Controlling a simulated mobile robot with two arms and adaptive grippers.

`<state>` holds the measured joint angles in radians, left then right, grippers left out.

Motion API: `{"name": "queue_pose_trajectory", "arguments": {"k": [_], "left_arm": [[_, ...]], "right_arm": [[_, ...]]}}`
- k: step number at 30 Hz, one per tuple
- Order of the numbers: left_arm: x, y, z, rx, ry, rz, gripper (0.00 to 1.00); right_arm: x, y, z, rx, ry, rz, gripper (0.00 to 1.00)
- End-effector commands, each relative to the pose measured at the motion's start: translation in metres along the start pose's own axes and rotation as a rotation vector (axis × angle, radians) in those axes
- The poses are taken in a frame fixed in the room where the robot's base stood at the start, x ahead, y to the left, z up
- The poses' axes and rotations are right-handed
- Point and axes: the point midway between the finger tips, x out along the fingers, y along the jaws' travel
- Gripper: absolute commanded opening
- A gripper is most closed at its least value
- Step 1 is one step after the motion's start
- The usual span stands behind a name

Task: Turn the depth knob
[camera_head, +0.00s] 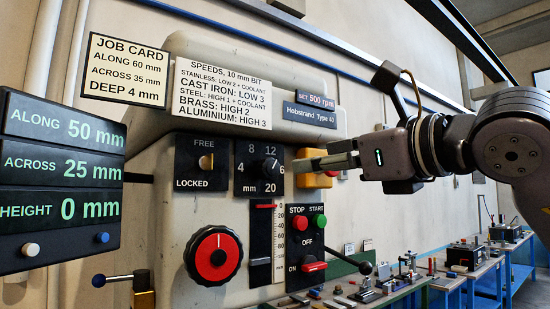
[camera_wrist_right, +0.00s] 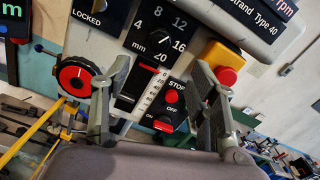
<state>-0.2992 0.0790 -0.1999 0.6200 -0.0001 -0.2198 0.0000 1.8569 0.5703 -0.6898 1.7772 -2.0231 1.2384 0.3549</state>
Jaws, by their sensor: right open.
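The depth knob (camera_head: 271,169) is a small dark knob on a black dial plate marked in mm, with 8, 12, 20, 4 and a 6 showing. In the wrist view the knob (camera_wrist_right: 158,38) is above the gap between my fingers, with 16 also readable. Which mark it points to is too small to tell. My left gripper is out of view.
The job card (camera_head: 128,69) reads DEEP 4 mm. Below the dial are a depth scale (camera_head: 279,245) with its red marker at 0, and the start/stop panel (camera_head: 306,240). A red handwheel (camera_head: 214,257) is lower left. A yellow box with red button (camera_head: 318,178) is behind my fingers.

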Motion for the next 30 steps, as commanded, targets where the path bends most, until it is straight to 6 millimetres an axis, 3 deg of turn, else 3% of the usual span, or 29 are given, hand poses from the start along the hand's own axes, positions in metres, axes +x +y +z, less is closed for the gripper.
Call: {"name": "queue_pose_trajectory", "arguments": {"k": [9, 15, 21, 30], "left_arm": [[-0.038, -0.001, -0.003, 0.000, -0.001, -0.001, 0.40], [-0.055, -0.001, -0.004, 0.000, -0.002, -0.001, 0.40], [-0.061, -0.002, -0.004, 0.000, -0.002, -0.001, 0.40], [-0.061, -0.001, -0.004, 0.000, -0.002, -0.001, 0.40]], "right_arm": [[0.072, 0.000, 0.004, 0.002, 0.003, 0.004, 0.54], [0.105, -0.001, 0.004, 0.002, 0.002, 0.003, 0.54], [0.121, 0.000, 0.001, 0.001, 0.000, 0.002, 0.54], [0.124, 0.000, 0.000, 0.001, -0.001, 0.002, 0.54]]}}
